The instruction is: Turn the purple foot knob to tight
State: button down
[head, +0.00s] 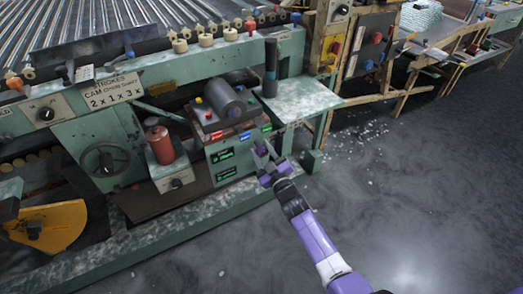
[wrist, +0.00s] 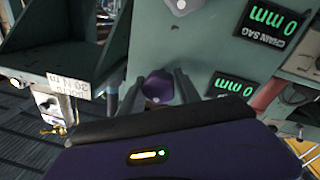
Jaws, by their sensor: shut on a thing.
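The purple foot knob (wrist: 158,87) shows in the wrist view on a grey-green panel, a small faceted knob. My gripper (wrist: 159,92) has one finger on each side of it and is shut on it. In the head view my gripper (head: 262,150) reaches the right part of the green machine's front panel. The knob cannot be told apart from the gripper there. No tight mark can be read beside the knob.
Green-lit displays reading 0 mm (wrist: 264,21) sit right of the knob in the wrist view, one marked chain sag. A green shelf or bracket (wrist: 70,50) juts out at left. In the head view, a green side table (head: 300,100) stands above my gripper; open floor (head: 400,190) lies right.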

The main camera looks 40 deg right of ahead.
jog(key=shift+f, duration=0.15)
jog(key=c, duration=0.9)
grip_release()
jog(key=shift+o, duration=0.2)
jog(key=v, duration=0.7)
jog(key=shift+s+p, duration=0.4)
jog(key=shift+p, duration=0.05)
jog(key=s+a+r+g+y+p, duration=0.1)
jog(key=s+a+r+y+p, duration=0.1)
jog(key=s+a+r, duration=0.5)
jog(key=s+a+r+y+p, duration=0.2)
jog(key=s+a+r+p, duration=0.3)
jog(key=s+a+r, duration=0.3)
jog(key=s+a+r+m+g+y+p, duration=0.1)
jog(key=s+a+r+y+p, duration=0.1)
jog(key=s+a+r+p, duration=0.2)
jog(key=s+a+r, duration=0.2)
jog(key=s+r, duration=0.2)
jog(key=s, duration=0.3)
jog(key=s+a+r, duration=0.1)
jog(key=s+r, duration=0.3)
jog(key=s, duration=0.3)
jog(key=shift+s+a+g, duration=0.3)
jog(key=shift+s+a, duration=0.05)
jog(key=shift+a, duration=0.05)
